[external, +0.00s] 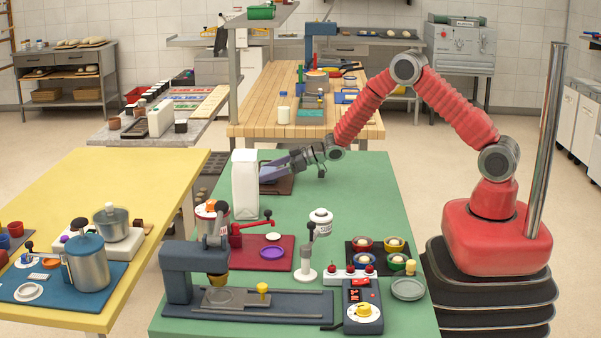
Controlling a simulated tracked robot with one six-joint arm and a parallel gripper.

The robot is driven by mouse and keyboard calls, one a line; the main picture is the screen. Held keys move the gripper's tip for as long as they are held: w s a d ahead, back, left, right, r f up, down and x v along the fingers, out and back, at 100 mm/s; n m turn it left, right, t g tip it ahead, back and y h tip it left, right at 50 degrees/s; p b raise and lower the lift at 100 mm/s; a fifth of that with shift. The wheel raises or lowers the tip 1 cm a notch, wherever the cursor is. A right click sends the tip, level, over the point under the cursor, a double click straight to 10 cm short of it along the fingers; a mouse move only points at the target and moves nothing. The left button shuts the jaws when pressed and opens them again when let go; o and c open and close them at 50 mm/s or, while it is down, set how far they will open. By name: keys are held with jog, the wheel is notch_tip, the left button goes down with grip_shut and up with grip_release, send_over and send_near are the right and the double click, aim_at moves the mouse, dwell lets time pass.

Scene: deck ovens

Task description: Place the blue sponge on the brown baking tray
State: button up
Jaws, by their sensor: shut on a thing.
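My gripper (290,163) reaches in from the right, low over the far left part of the green table. It is shut on the blue sponge (271,173), which shows as a small blue-violet shape at the fingertips. The brown baking tray (285,188) lies flat on the green table, directly below the sponge. The sponge appears over the tray or touching it; I cannot tell which. The white carton in front hides the left part of the tray.
A tall white carton (245,184) stands close to the left of my gripper. A red mat (285,263) with a red lever and purple dish lies nearer. A white-topped stand (321,222) rises in the middle. The green table right of the tray is clear.

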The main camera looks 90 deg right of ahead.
jog(key=o, duration=1)
jog(key=shift+s+r, duration=0.3)
jog(key=shift+s, duration=0.15)
jog(key=v, duration=1.1)
